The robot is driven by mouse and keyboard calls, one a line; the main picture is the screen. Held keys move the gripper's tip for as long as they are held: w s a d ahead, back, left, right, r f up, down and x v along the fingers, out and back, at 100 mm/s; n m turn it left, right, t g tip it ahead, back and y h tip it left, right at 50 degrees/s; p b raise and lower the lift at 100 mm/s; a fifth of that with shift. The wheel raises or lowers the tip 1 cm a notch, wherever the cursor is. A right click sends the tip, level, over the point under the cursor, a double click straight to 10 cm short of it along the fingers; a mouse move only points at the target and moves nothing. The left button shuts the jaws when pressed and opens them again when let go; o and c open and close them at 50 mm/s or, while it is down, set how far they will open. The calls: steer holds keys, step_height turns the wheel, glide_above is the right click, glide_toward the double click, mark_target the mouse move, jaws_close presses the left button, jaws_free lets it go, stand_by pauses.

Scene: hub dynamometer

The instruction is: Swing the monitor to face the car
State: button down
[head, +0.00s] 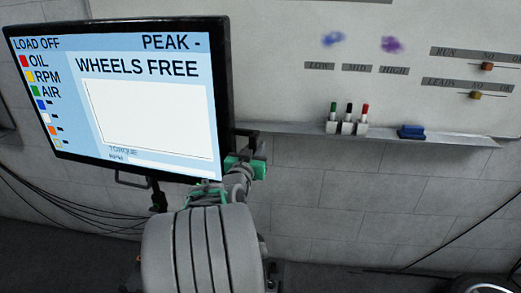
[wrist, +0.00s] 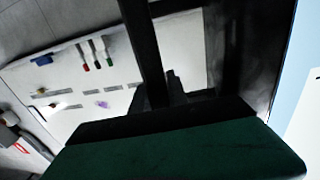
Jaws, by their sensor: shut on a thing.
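The monitor (head: 120,110), a flat screen with a black frame, fills the upper left of the head view. Its lit side faces me, tilted, and reads "WHEELS FREE". My gripper (head: 241,163), with green parts, is at its lower right corner. A dark bar-like piece (head: 247,136) stands out beside that corner, and my gripper is shut there. In the wrist view a dark bar (wrist: 145,45) runs down to the green finger pad (wrist: 190,150); a sliver of pale screen (wrist: 302,110) shows at right. The exact grip is hidden by my wrist. The car is not clearly in view.
A whiteboard (head: 290,75) hangs on the block wall behind. Its ledge (head: 460,140) holds several markers (head: 347,120) and a blue eraser (head: 411,132). Black cables (head: 60,208) hang at left below the monitor. A dark round thing (head: 480,287) shows at the lower right.

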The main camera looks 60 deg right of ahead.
steer(key=c, duration=1.3)
jaws_free()
steer(key=a, duration=0.2)
steer(key=s+a+b, duration=0.1)
steer(key=a, duration=0.2)
steer(key=a+b, duration=0.1)
steer(key=a, duration=0.1)
steer(key=shift+s+a, duration=0.25)
steer(key=shift+a, duration=0.1)
